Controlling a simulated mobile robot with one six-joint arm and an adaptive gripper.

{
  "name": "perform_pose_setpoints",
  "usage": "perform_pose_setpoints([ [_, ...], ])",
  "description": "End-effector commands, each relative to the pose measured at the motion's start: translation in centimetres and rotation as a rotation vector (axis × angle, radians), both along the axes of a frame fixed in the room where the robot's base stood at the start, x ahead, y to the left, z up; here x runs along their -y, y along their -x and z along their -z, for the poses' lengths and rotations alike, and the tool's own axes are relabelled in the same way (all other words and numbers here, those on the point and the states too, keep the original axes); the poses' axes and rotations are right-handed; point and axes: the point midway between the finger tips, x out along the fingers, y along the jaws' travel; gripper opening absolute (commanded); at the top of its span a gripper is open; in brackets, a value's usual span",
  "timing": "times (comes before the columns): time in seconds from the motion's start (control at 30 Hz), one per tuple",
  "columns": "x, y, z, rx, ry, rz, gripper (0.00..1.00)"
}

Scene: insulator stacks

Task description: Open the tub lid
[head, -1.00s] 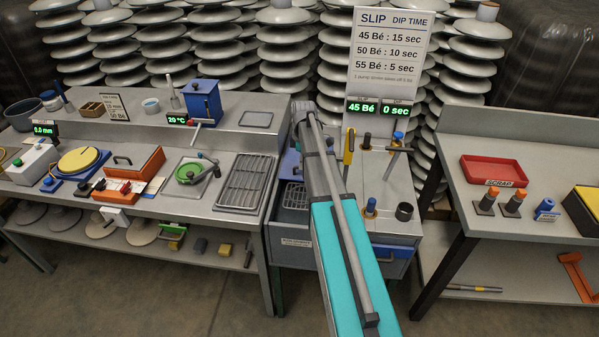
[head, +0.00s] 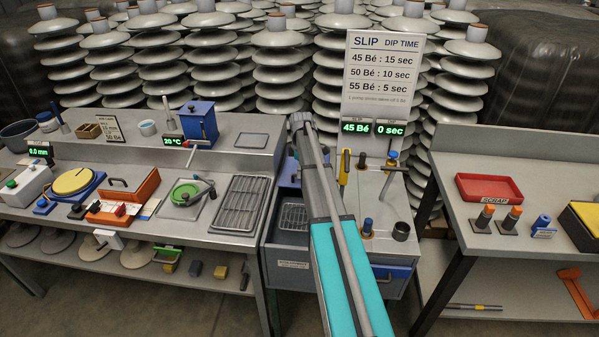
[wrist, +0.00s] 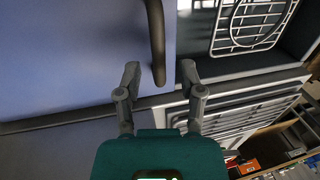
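The tub (head: 290,238) is set in the middle bench, with a wire basket (head: 293,217) showing inside it. In the wrist view the basket (wrist: 250,25) is at the upper right. A flat blue panel that looks like the tub lid (wrist: 70,60) fills the left of the wrist view; only a little blue (head: 289,178) shows beside my arm in the head view. A dark bar handle (wrist: 156,40) stands over the panel's right side. My gripper (wrist: 159,74) is open, a finger either side of the handle's lower end, with gaps visible. My arm hides the gripper in the head view.
The sign (head: 385,70) reads 45 Bé and 0 sec below. A slatted rack (head: 242,203) lies on the left bench.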

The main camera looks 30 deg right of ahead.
Motion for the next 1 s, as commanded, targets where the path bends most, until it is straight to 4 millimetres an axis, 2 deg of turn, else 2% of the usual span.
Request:
perform_pose_setpoints([
  [0.47, -0.4, 0.6, 0.0, 0.0, 0.0, 0.0, 0.51],
  [0.67, -1.5, 2.2, 0.0, -0.001, -0.001, 0.0, 0.51],
  [1.0, -4.1, 6.0, 0.0, -0.001, -0.001, -0.002, 0.51],
])
